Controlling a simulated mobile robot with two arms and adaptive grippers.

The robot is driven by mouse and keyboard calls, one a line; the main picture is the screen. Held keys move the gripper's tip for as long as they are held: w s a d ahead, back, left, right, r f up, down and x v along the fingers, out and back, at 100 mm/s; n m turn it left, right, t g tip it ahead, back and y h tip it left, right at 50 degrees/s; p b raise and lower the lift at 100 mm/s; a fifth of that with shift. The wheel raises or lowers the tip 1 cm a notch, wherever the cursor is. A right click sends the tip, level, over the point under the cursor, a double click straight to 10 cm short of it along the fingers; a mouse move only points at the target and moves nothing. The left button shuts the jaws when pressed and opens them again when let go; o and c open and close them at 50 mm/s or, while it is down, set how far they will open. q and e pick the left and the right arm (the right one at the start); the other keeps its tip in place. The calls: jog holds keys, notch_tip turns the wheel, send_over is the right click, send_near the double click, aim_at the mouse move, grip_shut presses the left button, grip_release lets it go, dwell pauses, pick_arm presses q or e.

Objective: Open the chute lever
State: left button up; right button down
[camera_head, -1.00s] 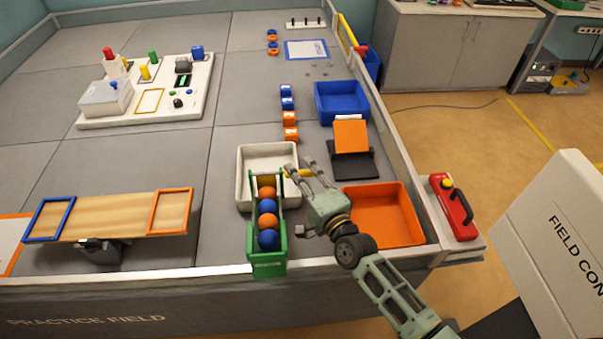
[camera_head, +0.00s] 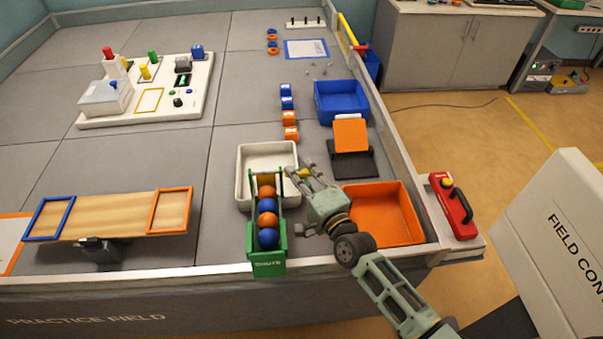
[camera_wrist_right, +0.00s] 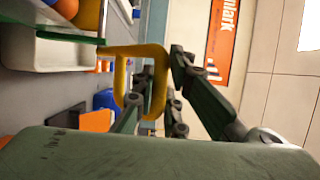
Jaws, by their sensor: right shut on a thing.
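The green chute (camera_head: 267,263) stands at the front edge of the field with a row of orange and blue balls in it. Its yellow lever (camera_head: 304,172) shows only in part at my right gripper (camera_head: 300,172), beside the chute's far right end. In the right wrist view the lever is a yellow loop handle (camera_wrist_right: 122,85). My right gripper (camera_wrist_right: 160,85) has its fingers at this loop and is shut on it. The fingers hide part of the lever. My left gripper is in neither view.
A white tray (camera_head: 243,190) lies under the chute's far end. An orange tray (camera_head: 402,238) is right of my gripper, and a black stand with an orange panel (camera_head: 351,134) is behind it. A blue tray (camera_head: 342,84) lies farther back. A low wall edges the field.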

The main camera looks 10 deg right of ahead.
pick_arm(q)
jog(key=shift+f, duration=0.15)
pick_arm(e)
jog(key=shift+f, duration=0.1)
pick_arm(q)
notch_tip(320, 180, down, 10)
jog(key=b, duration=1)
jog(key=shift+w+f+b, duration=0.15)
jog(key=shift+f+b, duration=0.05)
jog(key=shift+b, duration=0.15)
pick_arm(e)
jog(key=s+f+t, duration=0.1)
jog(key=s+f, duration=0.3)
jog(key=f, duration=0.4)
jog(key=shift+n+y, duration=0.3)
jog(key=shift+n, duration=0.1)
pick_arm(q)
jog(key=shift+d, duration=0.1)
pick_arm(e)
jog(key=shift+s+f, duration=0.1)
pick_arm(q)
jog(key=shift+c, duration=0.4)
